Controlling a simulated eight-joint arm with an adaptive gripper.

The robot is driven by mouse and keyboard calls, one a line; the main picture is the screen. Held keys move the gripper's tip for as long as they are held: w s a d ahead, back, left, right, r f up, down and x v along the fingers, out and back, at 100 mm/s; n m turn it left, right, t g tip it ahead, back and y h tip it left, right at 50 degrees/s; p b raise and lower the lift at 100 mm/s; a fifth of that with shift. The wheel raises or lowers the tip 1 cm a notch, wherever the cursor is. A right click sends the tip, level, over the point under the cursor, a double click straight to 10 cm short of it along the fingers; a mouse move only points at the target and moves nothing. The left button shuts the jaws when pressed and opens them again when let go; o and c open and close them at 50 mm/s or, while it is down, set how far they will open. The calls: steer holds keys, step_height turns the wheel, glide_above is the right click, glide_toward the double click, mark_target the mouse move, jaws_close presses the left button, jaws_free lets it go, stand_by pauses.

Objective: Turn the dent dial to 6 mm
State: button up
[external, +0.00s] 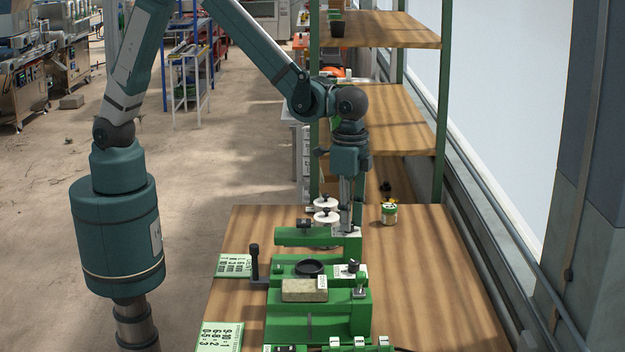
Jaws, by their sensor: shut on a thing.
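The green tray seeder (318,318) stands on the wooden table. My gripper (346,226) points straight down at the top of the seeder's rear green post. Its fingers are shut on a small knob there, which I take to be the dent dial; the fingers hide most of it. A pale scale plate (346,233) lies around the fingertips. Its marks are too small to read, so I cannot tell the dial's setting.
A brownish block (304,290) sits in front of a black ring (310,267). Printed cards (221,337) lie left. A small jar (389,213) stands behind right; the table's right side is clear.

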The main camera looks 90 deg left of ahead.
steer(key=shift+m, duration=0.6)
steer(key=o, duration=0.9)
steer(key=shift+r, duration=0.15)
step_height(320, 180, up, 12)
steer(key=shift+f, duration=0.1)
stand_by(0.6)
